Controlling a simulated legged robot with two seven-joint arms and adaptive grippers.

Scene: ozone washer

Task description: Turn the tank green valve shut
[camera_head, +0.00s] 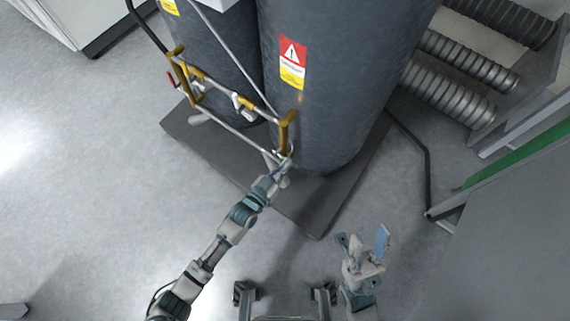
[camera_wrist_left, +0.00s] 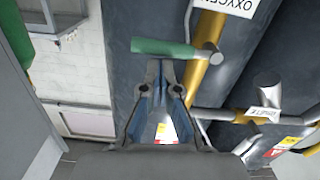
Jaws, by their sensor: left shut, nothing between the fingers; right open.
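The green valve handle (camera_wrist_left: 163,47) shows in the left wrist view as a short bar lying crosswise. Its right end meets a grey fitting on a yellow pipe (camera_wrist_left: 207,62) beside a dark tank (camera_wrist_left: 140,22). My left gripper (camera_wrist_left: 161,68) is shut and empty, its fingertips just below the handle; I cannot tell whether they touch it. In the head view my left gripper (camera_head: 283,164) is at the lower right end of the pipe frame, in front of the large grey tank (camera_head: 345,85), and largely hides the valve. My right gripper (camera_head: 367,248) is open and empty, away from the tanks.
The tanks stand on a dark base plate (camera_head: 310,215). Yellow and grey pipes (camera_head: 215,85) run in front of them. Ribbed ducts (camera_head: 450,90) and a grey cabinet (camera_head: 510,230) are at the right. The floor at the left (camera_head: 90,170) is clear.

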